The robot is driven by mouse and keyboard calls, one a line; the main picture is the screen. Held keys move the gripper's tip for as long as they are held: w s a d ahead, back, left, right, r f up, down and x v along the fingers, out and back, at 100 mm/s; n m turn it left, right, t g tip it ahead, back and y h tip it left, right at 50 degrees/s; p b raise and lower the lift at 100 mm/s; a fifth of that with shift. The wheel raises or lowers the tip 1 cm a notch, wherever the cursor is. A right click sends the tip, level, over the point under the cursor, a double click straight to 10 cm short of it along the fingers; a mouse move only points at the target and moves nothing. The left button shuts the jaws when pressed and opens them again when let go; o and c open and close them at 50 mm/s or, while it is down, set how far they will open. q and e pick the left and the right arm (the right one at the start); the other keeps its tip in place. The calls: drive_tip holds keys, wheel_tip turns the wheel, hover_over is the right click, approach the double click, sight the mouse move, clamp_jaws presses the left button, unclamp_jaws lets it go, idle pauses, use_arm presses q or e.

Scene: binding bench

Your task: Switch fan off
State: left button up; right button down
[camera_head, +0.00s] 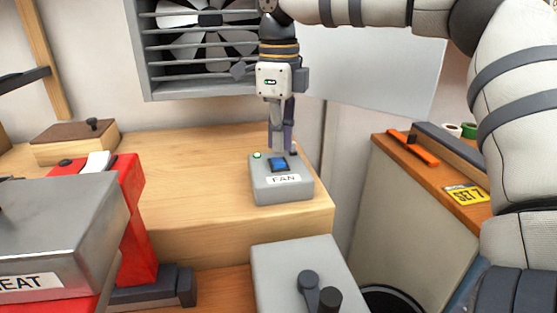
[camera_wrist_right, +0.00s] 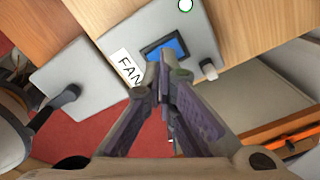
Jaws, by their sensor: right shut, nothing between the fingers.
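The grey fan control box (camera_head: 282,190) with a FAN label sits on the wooden bench near its right front corner. It has a blue rocker switch (camera_head: 278,164) and a lit green lamp (camera_head: 257,155). My right gripper (camera_head: 283,150) is shut and empty, pointing down just above and behind the blue switch. In the right wrist view its fingertips (camera_wrist_right: 160,75) overlap the lower edge of the blue switch (camera_wrist_right: 168,50); I cannot tell whether they touch. The lamp (camera_wrist_right: 185,5) shows there too. The fan (camera_head: 205,20) is behind a grey slatted grille on the wall. My left gripper is not in view.
A red machine with a metal HEAT box (camera_head: 65,235) stands at the left. A grey box with a dark lever (camera_head: 295,260) is in front. A wooden block (camera_head: 75,147) sits behind left. An orange side surface with a SET 7 tag (camera_head: 467,194) is at right. The bench middle is clear.

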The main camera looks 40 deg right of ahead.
sight(279, 163)
drive_tip(key=shift+f, duration=1.65)
idle(0.7)
drive_tip(key=shift+r, duration=3.6)
